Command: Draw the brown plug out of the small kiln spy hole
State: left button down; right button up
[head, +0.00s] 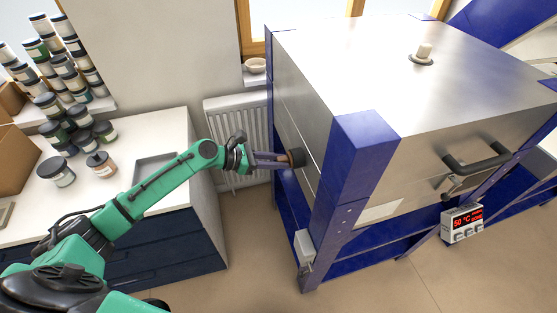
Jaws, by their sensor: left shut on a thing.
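The kiln (340,90) is a large steel box in a blue frame, filling the right half of the head view. The brown plug (298,157) sits at the kiln's left side wall. My left gripper (285,160) reaches in from the left and is shut on the plug's outer part. The spy hole itself is hidden, so I cannot tell how far the plug is in it. My right gripper is not in view.
A white counter (140,190) with several jars stands at the left. A radiator (225,115) is on the wall behind my left gripper. A blue corner post (350,165) stands just right of the plug. A control box (462,223) reads 50 °C.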

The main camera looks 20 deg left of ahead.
pick_arm(q)
jog(key=shift+s+a+p, duration=0.35)
jog(key=shift+a+p, duration=0.05)
jog(key=shift+a, duration=0.2)
dwell(0.4)
jog(key=shift+s+a+p, duration=0.3)
jog(key=shift+s+a, duration=0.2)
jog(key=shift+a, duration=0.25)
jog(key=shift+s+a+p, duration=0.3)
jog(key=shift+s+a, duration=0.15)
jog(key=shift+a, duration=0.25)
notch_tip(320, 180, up, 7)
jog(key=p, duration=0.8)
jog(key=shift+s+a+f, duration=0.2)
jog(key=shift+s+a, duration=0.05)
jog(key=shift+a, duration=0.15)
